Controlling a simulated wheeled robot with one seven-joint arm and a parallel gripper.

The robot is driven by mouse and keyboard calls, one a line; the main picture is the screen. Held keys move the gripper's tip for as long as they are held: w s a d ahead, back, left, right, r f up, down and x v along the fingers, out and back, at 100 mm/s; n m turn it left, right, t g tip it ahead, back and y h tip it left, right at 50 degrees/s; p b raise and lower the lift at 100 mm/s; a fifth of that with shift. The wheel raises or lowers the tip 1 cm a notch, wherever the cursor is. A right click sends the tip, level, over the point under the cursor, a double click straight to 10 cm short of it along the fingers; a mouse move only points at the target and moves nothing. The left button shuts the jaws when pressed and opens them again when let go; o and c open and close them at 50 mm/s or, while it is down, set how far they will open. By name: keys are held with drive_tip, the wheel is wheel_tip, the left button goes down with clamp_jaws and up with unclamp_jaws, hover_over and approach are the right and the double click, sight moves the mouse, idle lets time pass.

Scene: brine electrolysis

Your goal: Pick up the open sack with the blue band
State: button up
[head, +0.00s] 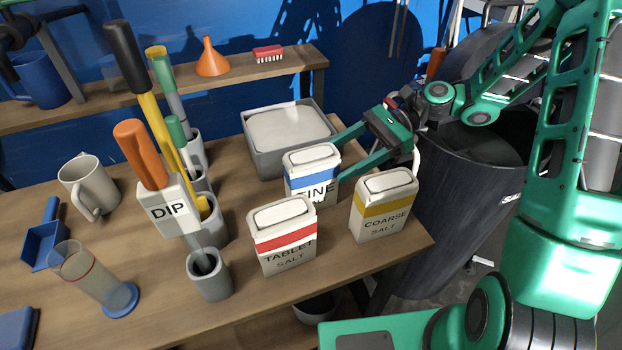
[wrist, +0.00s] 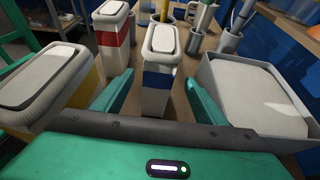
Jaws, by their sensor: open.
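The white sack with the blue band (head: 312,172) stands upright on the bench, between a red-banded sack and a grey tub. In the wrist view the blue-banded sack (wrist: 158,75) stands between the fingers of my gripper (wrist: 155,95). My gripper in the head view (head: 345,160) reaches in from the right, with its green fingers on either side of the sack. The fingers are open, and gaps to the sack show in the wrist view. The lower part of its label is partly hidden in the head view by the neighbouring red-banded sack.
A red-banded tablet salt sack (head: 283,236) stands in front and a yellow-banded coarse salt sack (head: 383,205) stands to the right, near the bench edge. A grey tub (head: 268,162) stands behind. Grey holders with tools and a measuring cylinder (head: 95,280) are left. A dark barrel (head: 455,210) stands beside the bench.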

sight(311, 176)
drive_tip(key=shift+x, duration=3.9)
drive_tip(key=shift+s+r, duration=0.1)
drive_tip(key=shift+c, duration=0.3)
clamp_jaws()
